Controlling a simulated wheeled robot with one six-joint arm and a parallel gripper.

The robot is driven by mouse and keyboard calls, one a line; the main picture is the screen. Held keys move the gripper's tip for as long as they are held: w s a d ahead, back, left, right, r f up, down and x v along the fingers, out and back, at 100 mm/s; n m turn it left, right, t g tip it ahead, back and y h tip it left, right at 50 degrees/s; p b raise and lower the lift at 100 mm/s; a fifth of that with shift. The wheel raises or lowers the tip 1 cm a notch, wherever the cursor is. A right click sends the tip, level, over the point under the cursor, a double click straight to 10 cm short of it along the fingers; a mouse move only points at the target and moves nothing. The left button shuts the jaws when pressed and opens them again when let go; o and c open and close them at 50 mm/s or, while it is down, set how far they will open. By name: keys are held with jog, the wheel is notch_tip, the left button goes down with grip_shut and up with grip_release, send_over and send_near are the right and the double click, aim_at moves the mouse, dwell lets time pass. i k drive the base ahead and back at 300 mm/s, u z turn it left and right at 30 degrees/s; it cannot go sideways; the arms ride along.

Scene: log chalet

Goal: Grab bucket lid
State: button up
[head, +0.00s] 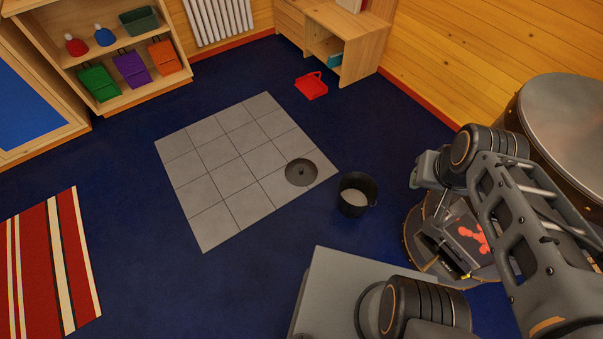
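The bucket lid (301,172) is a round, dark grey disc with a small knob in its middle. It lies flat, knob up, near the right corner of the grey tiled patch. The black bucket (357,208) stands upright and open on the blue floor just right of the lid, with pale grey material inside. My gripper (458,264) hangs at the right, below my folded arm, well apart from lid and bucket. It looks dark against a dark background, and its fingers are too unclear to tell open or shut.
Grey tiles (215,175) lie on the blue floor. A red dustpan-like object (312,86) lies behind them. A large metal drum (575,125) and a round dark piece with glowing red shapes (472,238) are at right. Shelves (150,95) stand at back left.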

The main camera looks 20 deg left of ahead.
aim_at(300, 172)
jog(key=u, duration=1.65)
jog(key=i, duration=4.65)
jog(key=u, duration=2.55)
jog(key=k, duration=1.7)
jog(key=u, duration=1.4)
